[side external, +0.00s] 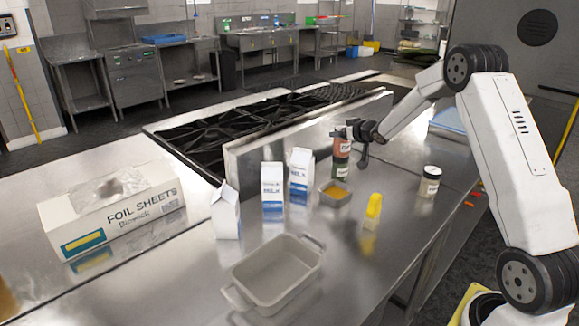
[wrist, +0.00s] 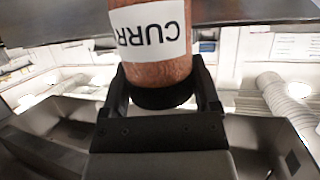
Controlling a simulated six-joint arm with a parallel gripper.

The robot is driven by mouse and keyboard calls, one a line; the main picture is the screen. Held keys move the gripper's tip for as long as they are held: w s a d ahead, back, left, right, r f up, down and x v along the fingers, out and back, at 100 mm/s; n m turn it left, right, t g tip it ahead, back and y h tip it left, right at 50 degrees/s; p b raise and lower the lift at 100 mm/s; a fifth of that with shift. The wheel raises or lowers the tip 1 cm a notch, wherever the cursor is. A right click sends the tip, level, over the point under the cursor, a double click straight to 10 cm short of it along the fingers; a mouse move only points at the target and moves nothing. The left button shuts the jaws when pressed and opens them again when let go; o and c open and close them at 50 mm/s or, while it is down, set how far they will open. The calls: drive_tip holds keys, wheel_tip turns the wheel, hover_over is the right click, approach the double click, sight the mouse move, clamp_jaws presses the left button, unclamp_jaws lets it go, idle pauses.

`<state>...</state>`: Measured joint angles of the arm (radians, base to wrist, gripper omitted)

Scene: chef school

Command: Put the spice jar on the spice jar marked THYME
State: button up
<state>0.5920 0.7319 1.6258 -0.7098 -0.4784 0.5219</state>
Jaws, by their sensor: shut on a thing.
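The held spice jar (side external: 343,147) has a reddish-brown body and a white label. In the wrist view this jar (wrist: 153,62) shows the letters "CURR" upside down, with its black lid between the fingers. My gripper (side external: 352,131) is shut on it near the lid; the fingers also show in the wrist view (wrist: 161,88). Directly below the held jar in the side view is a greenish jar (side external: 340,167) with a pale label, too small to read. Whether the two jars touch I cannot tell. Another jar (side external: 429,182) with a white label stands apart to the right.
Milk cartons (side external: 272,190) stand left of the jars. A foil box (side external: 85,230) lies far left. The stove (side external: 212,133) is behind a raised metal edge.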

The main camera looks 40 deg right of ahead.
drive_tip(key=shift+f, duration=0.1)
drive_tip(key=o, duration=1.2)
drive_tip(key=shift+c, duration=0.2)
drive_tip(key=shift+v, duration=1.15)
drive_tip(key=v, duration=0.9)
drive_tip(key=shift+s+r, duration=0.3)
drive_tip(key=shift+r, duration=0.05)
drive_tip(key=shift+a, duration=0.1)
